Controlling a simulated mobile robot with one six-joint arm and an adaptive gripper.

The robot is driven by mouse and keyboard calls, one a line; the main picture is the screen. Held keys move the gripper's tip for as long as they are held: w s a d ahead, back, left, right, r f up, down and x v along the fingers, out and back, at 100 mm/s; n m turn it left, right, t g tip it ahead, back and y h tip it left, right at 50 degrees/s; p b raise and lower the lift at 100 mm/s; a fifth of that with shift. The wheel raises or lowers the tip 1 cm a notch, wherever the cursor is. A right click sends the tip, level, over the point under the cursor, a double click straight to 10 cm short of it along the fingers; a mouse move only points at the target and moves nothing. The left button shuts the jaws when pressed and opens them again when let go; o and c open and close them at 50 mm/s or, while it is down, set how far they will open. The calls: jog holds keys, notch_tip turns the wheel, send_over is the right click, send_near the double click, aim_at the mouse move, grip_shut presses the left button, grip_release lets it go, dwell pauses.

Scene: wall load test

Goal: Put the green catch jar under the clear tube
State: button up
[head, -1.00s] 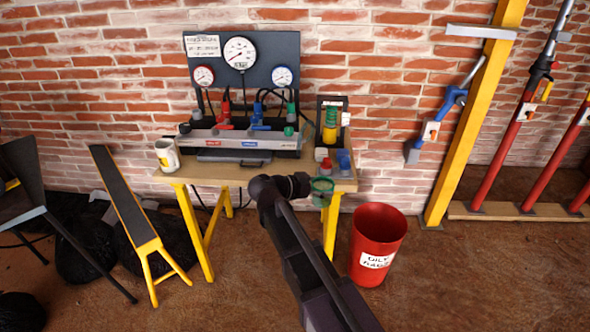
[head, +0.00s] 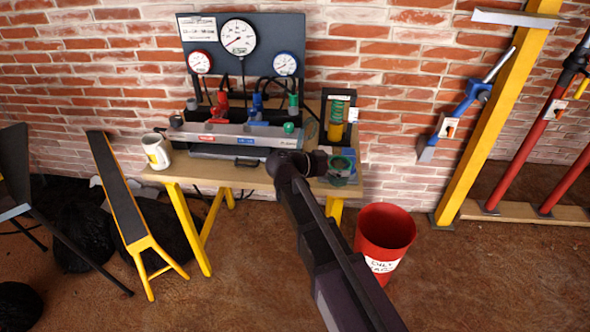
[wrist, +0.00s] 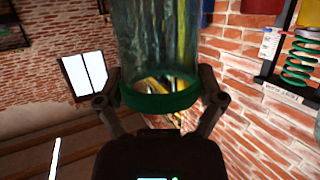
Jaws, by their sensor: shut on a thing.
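The green catch jar (head: 343,170) is clear with a green rim. It appears over the right end of the workbench in the head view. In the wrist view the jar (wrist: 160,50) stands large between the fingers, with its green ring (wrist: 160,100) at their tips. My gripper (head: 325,163) is shut on it. Behind it, a black-framed stand (head: 351,97) holds a green spring and a yellow cylinder (head: 336,122); the spring (wrist: 298,70) also shows in the wrist view. I cannot clearly make out the clear tube.
The workbench (head: 215,177) carries a mug (head: 156,150), a grey manifold (head: 230,136) and a gauge panel (head: 294,30). A red bin (head: 385,240) stands on the floor to the right. A yellow post (head: 480,140) rises farther right.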

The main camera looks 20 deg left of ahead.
jog(key=shift+w, duration=0.2)
jog(key=shift+s+a, duration=0.1)
jog(key=shift+a, duration=0.05)
jog(key=shift+s+a, duration=0.2)
jog(key=shift+a, duration=0.15)
jog(key=shift+s+a+t, duration=0.15)
jog(key=shift+s+a, duration=0.15)
jog(key=shift+a, duration=0.25)
jog(key=shift+s+a+t, duration=0.15)
jog(key=shift+s+a, duration=0.1)
jog(key=shift+a, duration=0.25)
jog(key=shift+n+y, duration=0.3)
jog(key=s+a+n+t+y, duration=0.3)
jog(key=s+y, duration=0.1)
jog(key=s, duration=0.4)
jog(key=shift+s+a+r+n, duration=0.2)
jog(key=shift+s+a+n, duration=0.1)
jog(key=shift+n, duration=0.1)
